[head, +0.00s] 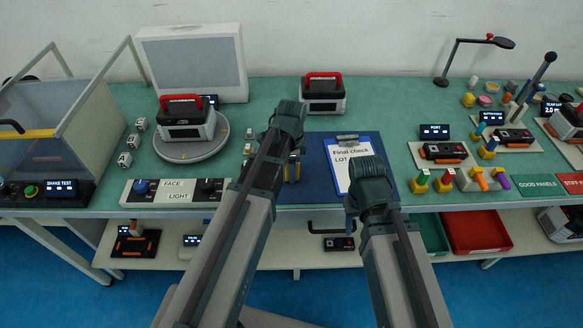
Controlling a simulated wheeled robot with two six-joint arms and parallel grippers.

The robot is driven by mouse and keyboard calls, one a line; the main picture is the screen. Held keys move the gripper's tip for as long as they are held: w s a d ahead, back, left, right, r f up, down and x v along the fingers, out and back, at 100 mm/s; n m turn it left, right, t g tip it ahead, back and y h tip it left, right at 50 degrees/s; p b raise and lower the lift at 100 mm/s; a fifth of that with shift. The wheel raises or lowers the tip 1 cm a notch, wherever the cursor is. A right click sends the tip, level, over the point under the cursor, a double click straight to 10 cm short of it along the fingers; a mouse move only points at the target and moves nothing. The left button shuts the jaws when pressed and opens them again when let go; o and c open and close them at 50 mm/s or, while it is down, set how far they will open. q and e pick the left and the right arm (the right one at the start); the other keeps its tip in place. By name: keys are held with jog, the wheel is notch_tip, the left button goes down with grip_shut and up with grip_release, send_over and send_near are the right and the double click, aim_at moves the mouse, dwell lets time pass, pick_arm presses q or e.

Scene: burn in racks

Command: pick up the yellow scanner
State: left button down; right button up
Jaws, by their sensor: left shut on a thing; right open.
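My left gripper (289,118) is over the back middle of the bench, left of the clipboard. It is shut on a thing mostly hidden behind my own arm. Small yellow and dark parts of what looks like the yellow scanner (297,170) show just below the wrist. I cannot make out its full shape or whether it touches the bench. My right gripper (367,172) is over the lower part of the clipboard and is open. Its fingers are hard to make out from above.
A blue clipboard (390,186) lies mid-bench. A red-handled unit (187,122) stands on a round turntable, another (323,95) at the back. A clear-walled box (60,110) is at left. Coloured knobs and small fixtures crowd the right. Red (476,232) and green bins sit below.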

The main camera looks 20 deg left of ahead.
pick_arm(q)
jog(key=shift+r, duration=0.15)
jog(key=shift+r+p, duration=0.55)
jog(key=shift+p, duration=0.2)
notch_tip(320, 180, up, 3)
jog(key=p, duration=0.3)
jog(key=d, duration=0.5)
jog(key=s+d, duration=0.1)
jog(key=d, duration=0.4)
jog(key=s+d, duration=0.1)
jog(key=d, duration=0.5)
jog(key=shift+s+r, duration=0.1)
jog(key=shift+r, duration=0.2)
